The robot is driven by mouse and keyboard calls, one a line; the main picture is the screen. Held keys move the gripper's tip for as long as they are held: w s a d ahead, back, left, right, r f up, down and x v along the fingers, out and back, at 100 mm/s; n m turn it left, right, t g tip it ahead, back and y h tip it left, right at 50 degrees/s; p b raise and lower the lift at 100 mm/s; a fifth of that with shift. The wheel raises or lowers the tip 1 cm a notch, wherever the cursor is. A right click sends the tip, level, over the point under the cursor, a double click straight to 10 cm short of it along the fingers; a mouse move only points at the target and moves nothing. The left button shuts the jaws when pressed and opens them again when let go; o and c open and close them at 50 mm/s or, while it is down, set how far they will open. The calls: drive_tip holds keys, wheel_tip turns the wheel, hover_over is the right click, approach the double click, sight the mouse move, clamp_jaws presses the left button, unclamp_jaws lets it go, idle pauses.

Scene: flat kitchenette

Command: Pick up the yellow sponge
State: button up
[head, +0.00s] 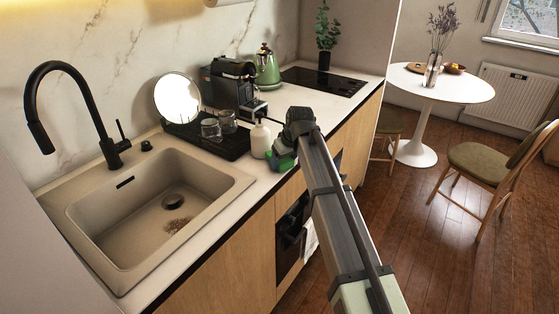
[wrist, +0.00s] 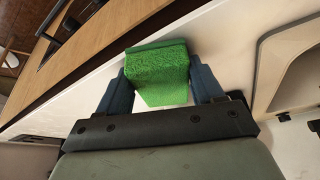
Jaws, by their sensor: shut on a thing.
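A sponge with a green face (wrist: 162,78) sits between the two dark fingers of my gripper (wrist: 160,72) in the wrist view. Both fingers touch its sides. No yellow shows on it from here. In the head view the green sponge (head: 283,162) is partly hidden under my gripper (head: 280,150), at the front edge of the counter, right of the white soap bottle. I cannot tell whether it rests on the counter or is just above it.
A white soap bottle (head: 260,140) stands close left of my gripper. Behind it are a black tray (head: 225,150) with glasses, a coffee machine (head: 236,88) and a green kettle (head: 267,68). The sink (head: 140,200) lies left. The hob (head: 325,80) is at the back right.

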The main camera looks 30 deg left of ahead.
drive_tip(key=shift+r, duration=0.1)
drive_tip(key=shift+s+d+r, duration=0.15)
drive_tip(key=shift+d+r, duration=0.05)
drive_tip(key=shift+d, duration=0.05)
drive_tip(key=s+d+r, duration=0.1)
drive_tip(key=d+r, duration=0.1)
drive_tip(key=d, duration=0.2)
drive_tip(key=s+d+r, duration=0.2)
drive_tip(key=d+r, duration=0.1)
drive_tip(key=d, duration=0.1)
drive_tip(key=s+d+r, duration=0.2)
drive_tip(key=d, duration=0.2)
drive_tip(key=shift+d+r, duration=0.2)
drive_tip(key=shift+c, duration=0.2)
